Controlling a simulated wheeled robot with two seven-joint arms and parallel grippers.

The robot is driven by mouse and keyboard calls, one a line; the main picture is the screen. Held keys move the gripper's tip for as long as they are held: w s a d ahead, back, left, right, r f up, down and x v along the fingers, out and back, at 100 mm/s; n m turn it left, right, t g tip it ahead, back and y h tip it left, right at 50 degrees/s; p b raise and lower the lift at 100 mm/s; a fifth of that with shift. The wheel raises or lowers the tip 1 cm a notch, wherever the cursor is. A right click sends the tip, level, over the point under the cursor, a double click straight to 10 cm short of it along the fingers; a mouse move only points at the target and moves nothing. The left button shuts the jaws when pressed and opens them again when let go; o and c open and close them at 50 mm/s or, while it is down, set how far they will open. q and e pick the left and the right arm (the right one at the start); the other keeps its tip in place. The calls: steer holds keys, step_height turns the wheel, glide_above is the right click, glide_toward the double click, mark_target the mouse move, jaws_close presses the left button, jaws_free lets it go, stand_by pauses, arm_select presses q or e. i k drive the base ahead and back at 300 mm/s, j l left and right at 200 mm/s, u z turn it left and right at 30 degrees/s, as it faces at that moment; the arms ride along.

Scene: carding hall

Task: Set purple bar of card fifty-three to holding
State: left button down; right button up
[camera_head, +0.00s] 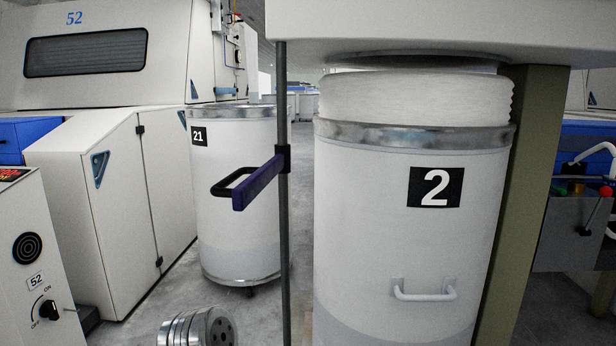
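The purple bar (258,184) is joined by a dark clamp to a thin upright grey rod (283,240). It sticks out from the rod to the left and towards me, with its free end a little lower in the picture. The rod stands just left of the large white can marked 2 (350,215). No number fifty-three can be read; the machine at the left (160,60) and its switch panel (38,255) are marked 52. Neither of my grippers shows, and nothing is seen touching the bar.
Can 2 is heaped with white sliver under a pale overhanging housing (430,25). An olive post (525,180) and a box with coloured buttons (575,230) are at right. Grey floor shows between machine and cans.

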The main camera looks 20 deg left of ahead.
mark_target(244, 194)
steer(key=j, duration=1.4)
